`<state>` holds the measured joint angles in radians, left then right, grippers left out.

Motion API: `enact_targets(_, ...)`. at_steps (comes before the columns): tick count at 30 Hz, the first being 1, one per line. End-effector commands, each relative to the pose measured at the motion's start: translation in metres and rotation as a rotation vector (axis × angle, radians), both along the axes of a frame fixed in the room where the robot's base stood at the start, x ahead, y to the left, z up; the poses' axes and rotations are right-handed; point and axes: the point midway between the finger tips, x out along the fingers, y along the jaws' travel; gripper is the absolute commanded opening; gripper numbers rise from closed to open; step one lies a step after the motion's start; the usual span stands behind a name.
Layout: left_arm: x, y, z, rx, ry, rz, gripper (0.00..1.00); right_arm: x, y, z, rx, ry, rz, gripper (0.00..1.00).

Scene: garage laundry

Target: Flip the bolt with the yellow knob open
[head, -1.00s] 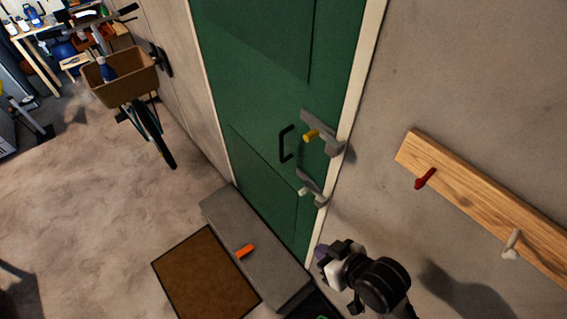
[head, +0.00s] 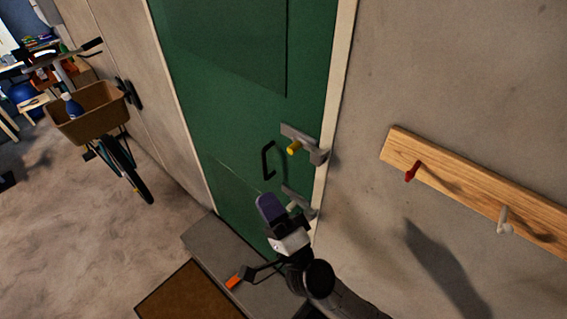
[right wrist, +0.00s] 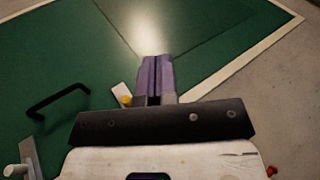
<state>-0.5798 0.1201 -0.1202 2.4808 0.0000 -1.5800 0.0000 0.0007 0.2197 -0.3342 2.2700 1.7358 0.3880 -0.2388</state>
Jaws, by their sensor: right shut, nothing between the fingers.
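The bolt with the yellow knob (head: 293,147) is the upper of two grey bolts on the green door's right edge. Its grey body (head: 315,153) reaches the pale door frame. In the right wrist view the yellow knob (right wrist: 126,100) shows just left of my fingers, with most of its bolt hidden. My right gripper (head: 268,204) has purple fingers, shut and empty, below and left of the yellow knob and apart from it in the head view. The fingers also show in the right wrist view (right wrist: 155,72). My left gripper is not in view.
A lower bolt with a pale knob (head: 293,207) is partly behind my right gripper. A black door handle (head: 267,160) is left of the bolts. A wooden peg rail (head: 455,176) is on the right wall. A grey step (head: 205,240) and brown mat (head: 185,297) lie below.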

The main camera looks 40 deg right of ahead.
Motion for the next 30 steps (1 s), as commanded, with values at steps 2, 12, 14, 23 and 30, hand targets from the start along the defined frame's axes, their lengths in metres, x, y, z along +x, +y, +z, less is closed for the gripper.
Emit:
enact_targets(2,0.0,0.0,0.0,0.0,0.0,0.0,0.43,0.005,-0.019,-0.01,0.098,0.06,-0.079,0.0)
enact_targets(12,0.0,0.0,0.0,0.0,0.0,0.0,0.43,0.006,-0.075,-0.052,0.336,0.277,-0.374,0.0)
enact_targets(14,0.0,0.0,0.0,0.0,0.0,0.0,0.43,0.004,-0.081,-0.056,0.345,0.294,-0.413,0.0)
enact_targets(23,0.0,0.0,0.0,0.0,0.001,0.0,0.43,-0.001,-0.09,-0.063,0.339,0.333,-0.498,0.0)
enact_targets(30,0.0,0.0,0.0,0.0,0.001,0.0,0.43,-0.001,-0.09,-0.062,0.336,0.332,-0.498,0.0)
